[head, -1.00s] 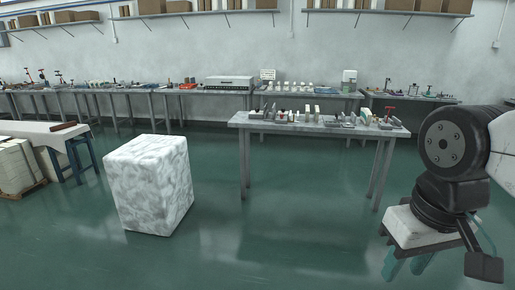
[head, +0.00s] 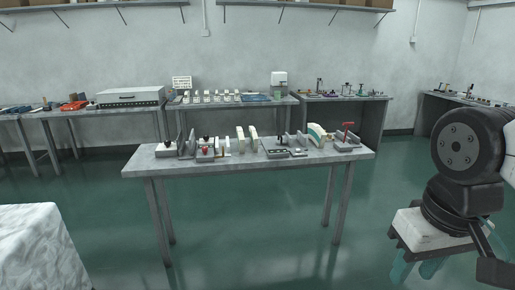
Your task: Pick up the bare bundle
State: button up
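Two pale, upright, arched pieces stand side by side near the middle of the grey table in front of me, the left one (head: 240,139) and the right one (head: 254,138). They look like bundles without a band, but they are too small to tell for sure. Another pale arched piece with a green stripe (head: 316,134) stands further right. My gripper (head: 417,270) hangs at the lower right, away from the table, with its teal fingers apart and nothing seen between them. Its tips are near the picture's bottom edge.
The grey table (head: 200,170) also carries small fixtures, grey upright plates and a red-handled tool (head: 347,132). A large white wrapped block (head: 40,250) stands at the lower left. Longer benches line the back wall. The green floor (head: 250,255) before the table is clear.

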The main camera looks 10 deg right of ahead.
aim_at(315, 133)
jog(key=z, duration=0.2)
jog(key=i, duration=1.1)
jog(key=u, duration=1.2)
jog(key=i, duration=2)
jog(key=z, duration=3)
jog(key=i, duration=0.1)
jog(key=z, duration=0.1)
